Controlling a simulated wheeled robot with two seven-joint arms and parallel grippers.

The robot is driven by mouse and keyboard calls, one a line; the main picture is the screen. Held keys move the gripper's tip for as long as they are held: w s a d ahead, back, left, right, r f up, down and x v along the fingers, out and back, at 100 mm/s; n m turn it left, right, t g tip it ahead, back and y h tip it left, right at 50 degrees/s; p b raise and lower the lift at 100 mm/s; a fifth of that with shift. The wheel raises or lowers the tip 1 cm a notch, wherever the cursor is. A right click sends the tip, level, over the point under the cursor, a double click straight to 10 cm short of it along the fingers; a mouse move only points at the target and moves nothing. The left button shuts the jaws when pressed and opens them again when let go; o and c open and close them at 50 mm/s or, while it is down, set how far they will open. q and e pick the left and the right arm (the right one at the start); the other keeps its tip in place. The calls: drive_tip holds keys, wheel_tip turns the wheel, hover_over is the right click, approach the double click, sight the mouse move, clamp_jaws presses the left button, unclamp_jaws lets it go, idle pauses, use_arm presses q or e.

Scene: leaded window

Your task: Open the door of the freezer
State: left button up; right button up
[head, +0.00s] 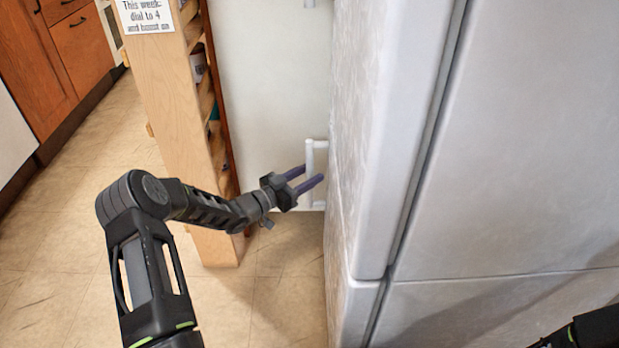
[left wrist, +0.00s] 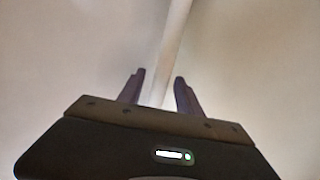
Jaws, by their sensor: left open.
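The freezer (head: 500,170) is the large pale grey-white unit filling the right side of the head view. A white vertical bar handle (head: 309,152) stands out at its left edge, with a bracket at its upper end. My left gripper (head: 312,175) is open, its two purple fingers reaching the handle's lower part. In the left wrist view the white handle bar (left wrist: 172,50) runs between the two open fingers (left wrist: 160,90), slightly tilted. Whether either finger touches it, I cannot tell. The freezer door looks shut. My right gripper is not in view.
A wooden shelf unit (head: 170,90) with a paper sign (head: 145,14) stands left of the handle, close behind my left forearm. Wooden cabinets (head: 75,50) are at the far left. The tiled floor (head: 50,240) is clear at the lower left.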

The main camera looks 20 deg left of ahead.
use_arm(q)
drive_tip(key=shift+w+d, duration=0.1)
drive_tip(key=shift+w, duration=0.15)
clamp_jaws()
idle(0.3)
idle(0.9)
